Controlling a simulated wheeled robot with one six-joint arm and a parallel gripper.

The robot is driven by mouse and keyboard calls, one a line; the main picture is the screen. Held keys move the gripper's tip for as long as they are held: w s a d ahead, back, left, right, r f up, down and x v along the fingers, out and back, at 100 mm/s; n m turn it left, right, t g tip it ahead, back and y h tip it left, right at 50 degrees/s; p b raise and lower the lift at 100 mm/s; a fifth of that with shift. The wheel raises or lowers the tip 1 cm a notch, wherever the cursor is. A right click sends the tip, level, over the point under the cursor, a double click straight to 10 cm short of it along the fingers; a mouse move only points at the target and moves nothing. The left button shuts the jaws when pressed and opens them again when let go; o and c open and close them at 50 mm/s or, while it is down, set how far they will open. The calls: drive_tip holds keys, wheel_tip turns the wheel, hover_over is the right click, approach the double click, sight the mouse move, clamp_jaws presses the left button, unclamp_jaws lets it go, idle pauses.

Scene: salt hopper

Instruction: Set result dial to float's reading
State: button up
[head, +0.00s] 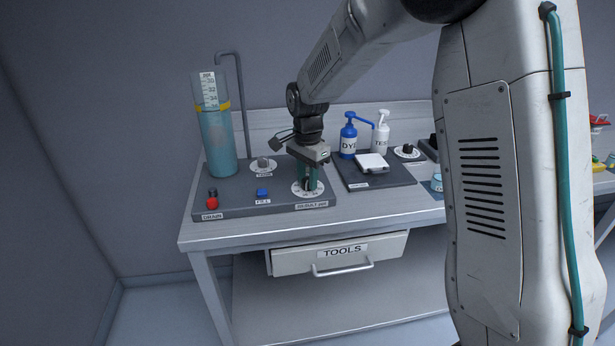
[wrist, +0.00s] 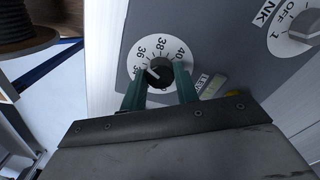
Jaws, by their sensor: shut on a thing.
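The result dial (head: 308,187) is a white disc at the front right of the grey panel, with a dark knob (wrist: 160,70). In the wrist view its face shows numbers including 34, 36, 38 and 40. The knob's white pointer faces the left side of the face, near 34 to 36; I cannot read it exactly. My gripper (head: 309,178) reaches down with its green fingers (wrist: 160,90) shut on the knob. The blue-green cylinder (head: 218,145) at the left holds a white scale (head: 209,91) numbered from 30, with a yellow band. The float's reading is too small to tell.
A red DRAIN button (head: 212,200), a blue FILL button (head: 262,193) and a TANK knob (head: 263,163) share the panel. A blue bottle (head: 348,138) and white bottle (head: 381,135) stand behind a dark mat right of the panel. The TOOLS drawer (head: 335,254) is below.

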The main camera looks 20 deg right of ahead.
sight(307, 180)
idle(0.3)
drive_tip(key=o, duration=1)
drive_tip(key=shift+c, duration=0.2)
drive_tip(key=shift+r, duration=0.1)
wheel_tip(307, 180, up, 8)
drive_tip(key=shift+a+f, duration=0.1)
drive_tip(key=shift+f, duration=0.05)
